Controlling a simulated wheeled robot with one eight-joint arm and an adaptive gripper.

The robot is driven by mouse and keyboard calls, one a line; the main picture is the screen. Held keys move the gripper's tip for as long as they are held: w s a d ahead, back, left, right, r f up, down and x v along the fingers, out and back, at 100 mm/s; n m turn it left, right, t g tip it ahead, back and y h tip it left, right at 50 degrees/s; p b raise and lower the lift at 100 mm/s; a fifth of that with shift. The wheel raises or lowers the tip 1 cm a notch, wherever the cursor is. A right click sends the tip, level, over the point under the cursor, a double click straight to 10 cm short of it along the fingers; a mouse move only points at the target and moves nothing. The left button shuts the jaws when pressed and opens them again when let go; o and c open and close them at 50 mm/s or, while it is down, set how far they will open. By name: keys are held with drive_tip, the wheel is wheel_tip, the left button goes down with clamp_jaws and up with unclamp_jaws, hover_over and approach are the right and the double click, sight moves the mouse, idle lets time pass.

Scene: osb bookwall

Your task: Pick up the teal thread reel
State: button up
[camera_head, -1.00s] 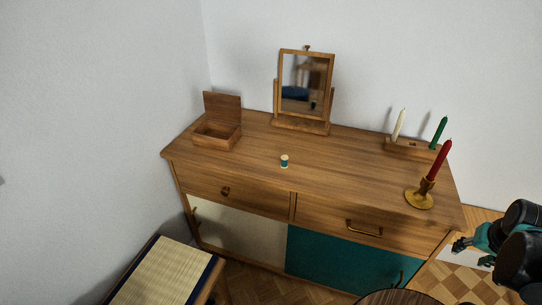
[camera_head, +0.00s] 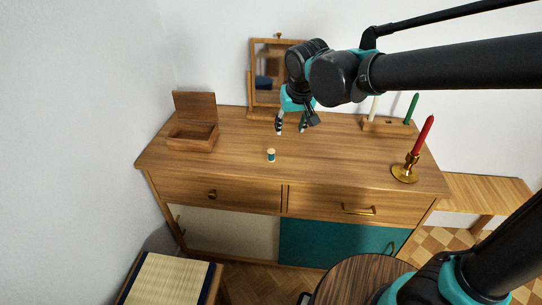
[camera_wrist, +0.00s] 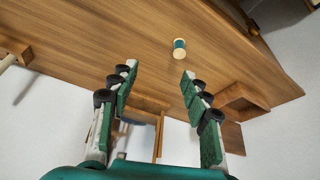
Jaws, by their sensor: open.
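The teal thread reel (camera_head: 271,155) stands upright on the wooden dresser top, near its front edge and left of the middle. It has pale ends and a teal middle. It also shows in the wrist view (camera_wrist: 179,49), beyond my fingertips and a little right of the gap's middle. My gripper (camera_head: 290,128) is open and empty. It hangs above the dresser, and in the head view it appears just above and right of the reel. Its two green-padded fingers (camera_wrist: 160,68) are spread apart in the wrist view. Nothing touches the reel.
The open wooden box (camera_head: 193,139) stands at the dresser's left. The tilting mirror (camera_head: 262,75) stands behind my gripper. A candle holder block (camera_head: 372,126) and a red candle (camera_head: 424,135) in a brass holder (camera_head: 405,173) are at the right. The dresser top (camera_head: 325,165) around the reel is clear.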

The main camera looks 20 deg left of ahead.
drive_tip(key=s+a, duration=0.2)
drive_tip(key=a, duration=0.1)
hover_over(272, 152)
drive_tip(key=s+d, duration=0.1)
wheel_tip(272, 152, down, 10)
drive_tip(key=shift+r, duration=0.15)
drive_tip(key=shift+s+x, duration=0.1)
drive_tip(key=shift+x, duration=1.35)
drive_tip(key=shift+s+x, duration=0.15)
drive_tip(key=shift+x, duration=1.3)
drive_tip(key=shift+c, duration=0.3)
drive_tip(key=c, duration=0.9)
